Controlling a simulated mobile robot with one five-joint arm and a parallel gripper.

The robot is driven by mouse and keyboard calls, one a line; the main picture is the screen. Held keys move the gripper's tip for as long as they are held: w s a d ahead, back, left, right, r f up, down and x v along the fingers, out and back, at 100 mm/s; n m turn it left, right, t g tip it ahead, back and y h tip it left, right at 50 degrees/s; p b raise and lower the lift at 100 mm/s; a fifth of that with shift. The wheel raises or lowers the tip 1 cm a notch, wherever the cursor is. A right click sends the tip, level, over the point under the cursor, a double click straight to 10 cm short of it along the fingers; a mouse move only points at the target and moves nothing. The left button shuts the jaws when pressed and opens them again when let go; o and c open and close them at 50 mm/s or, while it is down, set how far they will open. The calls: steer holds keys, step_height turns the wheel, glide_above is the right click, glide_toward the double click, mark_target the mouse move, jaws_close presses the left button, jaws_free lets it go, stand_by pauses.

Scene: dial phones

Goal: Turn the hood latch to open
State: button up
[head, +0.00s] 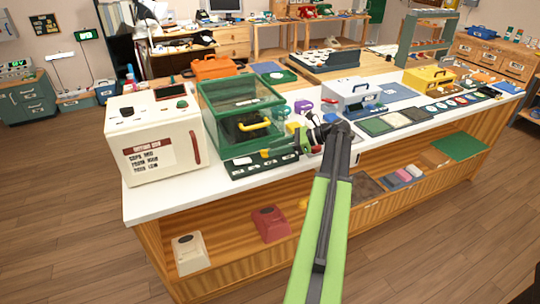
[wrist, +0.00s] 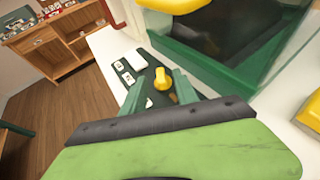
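The hood (head: 243,97) is a green-framed box with clear panels and a yellow handle (head: 255,126), standing on the white counter. A dark green panel (head: 240,168) lies along its front base. A yellow latch knob (head: 265,153) sits on this panel; it also shows in the wrist view (wrist: 161,76). My gripper (head: 283,150) reaches to the panel from the right. In the wrist view its two green fingers (wrist: 159,83) are spread, with the yellow knob between and just beyond them. I cannot tell whether either finger touches it. The hood looks closed.
A cream box (head: 150,138) with a red handle stands left of the hood. Small purple and blue items (head: 303,106) and a grey-white box (head: 350,92) stand to the right. Light switches (wrist: 123,70) sit beside the knob on the panel. The counter front strip is bare.

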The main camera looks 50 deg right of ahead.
mark_target(265, 153)
steer(key=shift+x, duration=1.25)
jaws_close()
